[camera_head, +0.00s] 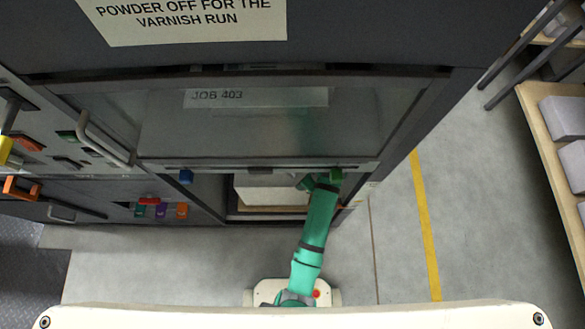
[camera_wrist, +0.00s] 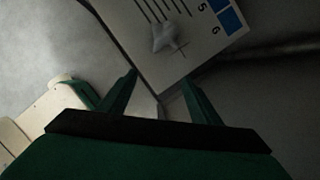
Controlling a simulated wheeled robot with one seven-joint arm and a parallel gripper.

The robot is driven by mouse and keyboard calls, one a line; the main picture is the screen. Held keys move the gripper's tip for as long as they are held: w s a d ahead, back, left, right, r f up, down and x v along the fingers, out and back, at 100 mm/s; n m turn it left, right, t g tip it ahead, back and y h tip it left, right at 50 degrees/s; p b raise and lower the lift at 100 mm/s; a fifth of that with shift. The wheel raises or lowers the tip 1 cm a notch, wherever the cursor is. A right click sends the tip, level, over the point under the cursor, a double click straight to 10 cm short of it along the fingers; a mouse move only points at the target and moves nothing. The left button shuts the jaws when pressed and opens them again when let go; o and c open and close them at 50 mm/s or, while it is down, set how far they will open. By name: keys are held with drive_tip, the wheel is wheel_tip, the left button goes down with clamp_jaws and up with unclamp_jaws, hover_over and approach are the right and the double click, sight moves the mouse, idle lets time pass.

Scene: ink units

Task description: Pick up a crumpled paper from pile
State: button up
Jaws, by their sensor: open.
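A small crumpled paper (camera_wrist: 165,38) lies on a white printed sheet (camera_wrist: 190,62) that tops the pile, in the wrist view. The sheet has dark lines, a cross mark, the numbers 5 and 6 and blue squares. My gripper (camera_wrist: 160,77) is open and empty, its two green fingers apart. In the wrist view the paper shows beyond the fingertips, not between them. In the head view a pale paper stack (camera_head: 262,196) sits in the low opening of the machine, and my green arm reaches in at its right side. The crumpled paper is not visible there.
A glass-fronted hatch (camera_head: 240,125) labelled JOB 403 overhangs the opening. Drawers and handles (camera_head: 105,140) line the left, with coloured knobs below. A wooden shelf (camera_head: 550,130) with grey stacks stands at right. The floor (camera_head: 395,250) with a yellow line is clear.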

drive_tip(key=w+a, duration=0.4)
drive_tip(key=shift+w+a, duration=0.1)
drive_tip(key=shift+a, duration=0.15)
drive_tip(key=shift+w+a+f, duration=0.15)
drive_tip(key=shift+a, duration=0.1)
drive_tip(key=shift+w+f, duration=0.1)
drive_tip(key=shift+f, duration=0.35)
drive_tip(key=c, duration=1.1)
